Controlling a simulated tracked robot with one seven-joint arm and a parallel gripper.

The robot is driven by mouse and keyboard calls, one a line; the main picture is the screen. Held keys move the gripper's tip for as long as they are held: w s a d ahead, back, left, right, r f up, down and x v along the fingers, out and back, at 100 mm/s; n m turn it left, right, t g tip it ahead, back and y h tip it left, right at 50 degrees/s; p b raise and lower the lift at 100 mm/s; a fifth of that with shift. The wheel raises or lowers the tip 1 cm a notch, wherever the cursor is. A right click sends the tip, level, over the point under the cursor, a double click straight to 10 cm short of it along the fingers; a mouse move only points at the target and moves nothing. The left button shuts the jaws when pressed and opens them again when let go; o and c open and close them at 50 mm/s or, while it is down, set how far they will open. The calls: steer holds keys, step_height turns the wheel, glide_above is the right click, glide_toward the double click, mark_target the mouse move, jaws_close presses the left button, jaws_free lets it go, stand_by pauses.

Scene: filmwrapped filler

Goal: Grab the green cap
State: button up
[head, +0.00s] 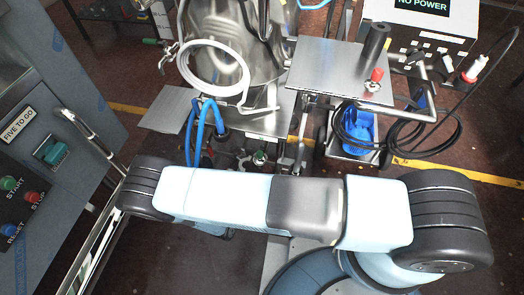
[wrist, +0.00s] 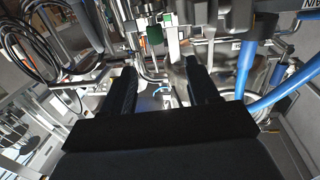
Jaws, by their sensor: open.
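A small green cap (head: 259,157) shows in the head view, low on the metal frame just beyond my arm. A green cylindrical piece (wrist: 154,35) shows in the wrist view, beyond the fingertips and near the top; it looks like the same cap, but I cannot be sure. My gripper (wrist: 160,70) is open, with its two dark fingers apart and nothing seen between them. The green piece lies ahead of the gap and apart from the fingers. The gripper is not visible in the head view.
Blue hoses (head: 201,130) hang left of the cap and also pass right of my fingers in the wrist view (wrist: 245,70). A steel vessel (head: 228,35) and a metal table (head: 325,68) stand behind. A control cabinet (head: 45,140) is at left; black cables (head: 408,133) coil at right.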

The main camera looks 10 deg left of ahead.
mark_target(258, 156)
steer(key=w+d, duration=0.1)
steer(key=w, duration=0.3)
steer(key=w+d, duration=0.1)
steer(key=w, duration=0.4)
steer(key=w+d, duration=0.1)
steer(key=w, duration=0.3)
steer(key=shift+w+d+f, duration=0.1)
steer(key=shift+w+d, duration=0.15)
steer(key=shift+w, duration=0.05)
steer(key=shift+c, duration=0.4)
steer(key=c, duration=1)
